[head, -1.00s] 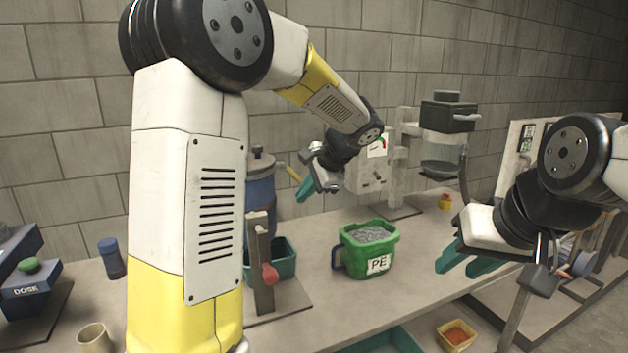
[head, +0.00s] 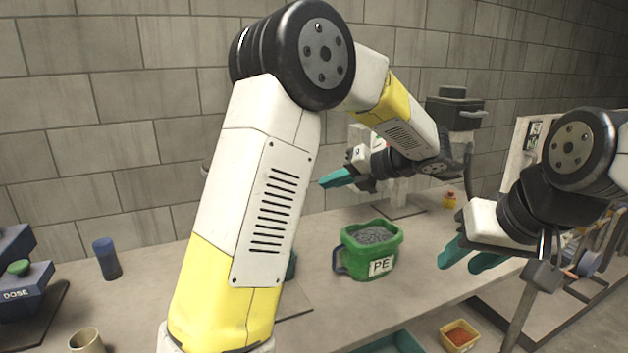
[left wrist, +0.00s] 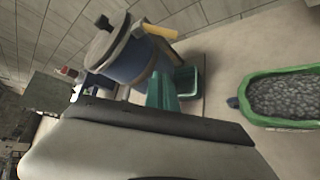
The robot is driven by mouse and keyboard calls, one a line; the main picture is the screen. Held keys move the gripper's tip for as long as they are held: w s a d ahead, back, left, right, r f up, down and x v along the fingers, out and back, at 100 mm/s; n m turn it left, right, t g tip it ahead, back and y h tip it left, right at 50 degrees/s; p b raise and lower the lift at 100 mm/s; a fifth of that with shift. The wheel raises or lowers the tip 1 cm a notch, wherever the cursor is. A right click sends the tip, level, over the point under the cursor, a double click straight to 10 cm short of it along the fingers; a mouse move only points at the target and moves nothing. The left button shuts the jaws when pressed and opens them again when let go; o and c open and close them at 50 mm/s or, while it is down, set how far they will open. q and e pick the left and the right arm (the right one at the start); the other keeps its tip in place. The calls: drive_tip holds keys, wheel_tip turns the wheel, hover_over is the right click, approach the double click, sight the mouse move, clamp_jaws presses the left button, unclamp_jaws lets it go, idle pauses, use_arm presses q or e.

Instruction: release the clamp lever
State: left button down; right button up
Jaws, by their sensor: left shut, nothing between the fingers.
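A blue drum (left wrist: 140,58) with a dark lid (left wrist: 108,35) shows in the left wrist view. A yellow handle (left wrist: 160,31) sticks out from its upper side; I cannot tell for sure that this is the clamp lever. In the head view my left arm hides nearly all of the drum and the handle. My left gripper (head: 335,179) is shut and empty, raised above the bench behind the green bucket, its teal fingers pointing left. Its fingers (left wrist: 162,92) appear in front of the drum in the left wrist view, apart from the handle. My right gripper (head: 464,257) is open and empty.
A green bucket (head: 352,262) of grey pellets, marked PE, stands mid-bench, also seen in the left wrist view (left wrist: 255,118). A teal bin (left wrist: 190,82) sits beside the drum. A blue cylinder (head: 107,259) and beige cup (head: 86,340) stand at left. A block wall is behind.

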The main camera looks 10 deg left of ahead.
idle(0.3)
use_arm(q)
drive_tip(key=w+a+f, duration=0.3)
drive_tip(key=w+a, duration=0.4)
drive_tip(key=a, duration=0.1)
drive_tip(key=shift+a, duration=0.4)
